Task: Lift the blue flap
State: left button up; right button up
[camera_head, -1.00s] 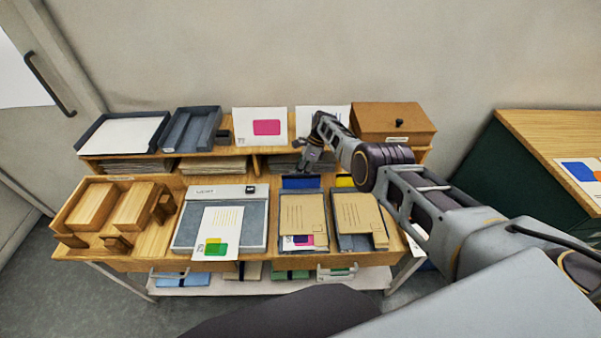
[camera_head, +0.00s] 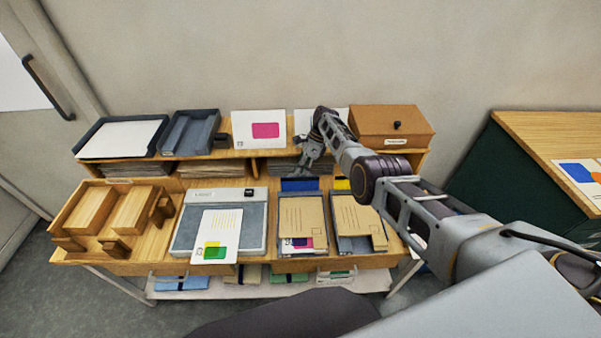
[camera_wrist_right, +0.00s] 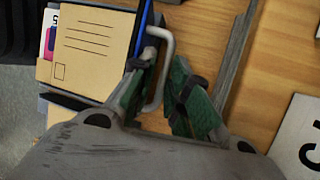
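The blue flap (camera_head: 299,184) stands upright at the back of a grey tray that holds a brown envelope (camera_head: 302,217). In the right wrist view the flap (camera_wrist_right: 141,22) shows nearly edge-on, with a pale metal loop handle (camera_wrist_right: 168,45) on it. My right gripper (camera_head: 309,166) is just above and behind the flap. In the wrist view its green-padded fingers (camera_wrist_right: 163,66) are apart. The handle lies between them, close to the left finger; I cannot tell whether they touch. My left gripper is not in view.
A second tray with a yellow flap (camera_head: 342,184) stands just to the right. A grey board with a printed card (camera_head: 217,236) is to the left. The raised shelf behind carries a brown box (camera_head: 391,126) and a white card with a pink patch (camera_head: 259,129).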

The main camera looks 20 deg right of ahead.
jog(key=v, duration=0.9)
jog(key=shift+d, duration=0.2)
jog(key=shift+r, duration=0.1)
jog(key=shift+s, duration=0.1)
